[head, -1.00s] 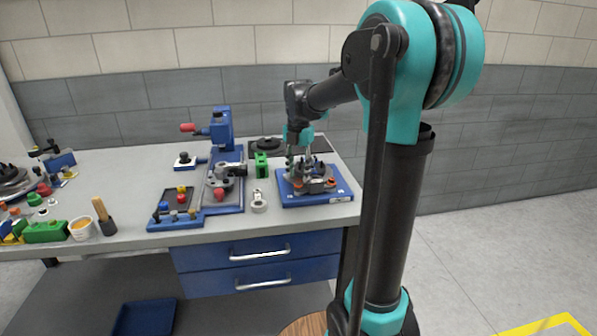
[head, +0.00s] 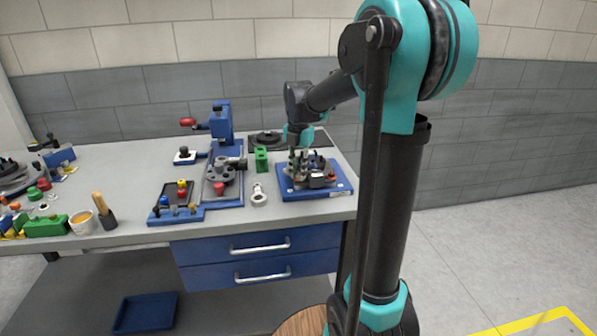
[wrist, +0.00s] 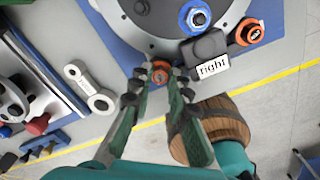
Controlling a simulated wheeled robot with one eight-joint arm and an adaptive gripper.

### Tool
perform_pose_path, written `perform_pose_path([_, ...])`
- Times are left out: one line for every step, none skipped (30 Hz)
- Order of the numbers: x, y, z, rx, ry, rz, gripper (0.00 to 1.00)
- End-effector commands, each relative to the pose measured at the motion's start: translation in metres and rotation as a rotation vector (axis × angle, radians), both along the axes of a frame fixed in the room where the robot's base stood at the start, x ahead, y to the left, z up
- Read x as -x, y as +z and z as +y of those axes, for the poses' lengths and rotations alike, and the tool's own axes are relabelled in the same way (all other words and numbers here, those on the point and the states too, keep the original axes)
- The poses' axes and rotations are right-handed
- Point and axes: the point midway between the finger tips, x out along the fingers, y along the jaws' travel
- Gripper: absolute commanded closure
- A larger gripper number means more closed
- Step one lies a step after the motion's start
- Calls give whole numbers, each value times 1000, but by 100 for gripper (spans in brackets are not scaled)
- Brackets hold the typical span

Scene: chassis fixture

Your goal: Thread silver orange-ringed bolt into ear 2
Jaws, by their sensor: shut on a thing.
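My gripper (wrist: 160,80) is shut on the orange-ringed bolt (wrist: 160,70), whose round orange end shows between the fingertips in the wrist view. The bolt is at the near edge of the round grey chassis part (wrist: 140,35); I cannot tell whether it is in an ear or above one. In the head view my gripper (head: 297,158) is over the fixture's blue base (head: 325,191). A blue-ringed fastener (wrist: 197,16) and another orange-ringed one (wrist: 250,32) sit on the fixture farther right. No ear number is readable. The bolt's shank is hidden.
A dark block with a "right" label (wrist: 212,68) stands close to the right of the fingers. A grey link-shaped part (wrist: 88,87) lies to the left. A green block (head: 261,160) and a blue press (head: 222,130) stand left of the fixture in the head view.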

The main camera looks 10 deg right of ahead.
Motion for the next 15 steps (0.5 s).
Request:
perform_pose_path([0, 0, 0, 0, 0, 0, 100])
perform_pose_path([0, 0, 0, 0, 0, 0, 100])
perform_pose_path([0, 0, 0, 0, 0, 0, 100])
perform_pose_path([0, 0, 0, 0, 0, 0, 100])
perform_pose_path([0, 0, 0, 0, 0, 0, 100])
perform_pose_path([0, 0, 0, 0, -4, 0, 100])
perform_pose_path([0, 0, 0, 0, -13, 0, 100])
perform_pose_path([0, 0, 0, 0, -28, 0, 100])
perform_pose_path([0, 0, 0, 0, -60, 0, 100])
perform_pose_path([0, 0, 0, 0, -92, 0, 100])
perform_pose_path([0, 0, 0, 0, -129, 0, 100])
perform_pose_path([0, -1, 0, 0, -181, 0, 100])
perform_pose_path([0, -1, 0, 0, -221, 0, 100])
perform_pose_path([0, -1, 0, 0, -260, 0, 100])
perform_pose_path([0, -1, 0, 0, -314, 0, 100])
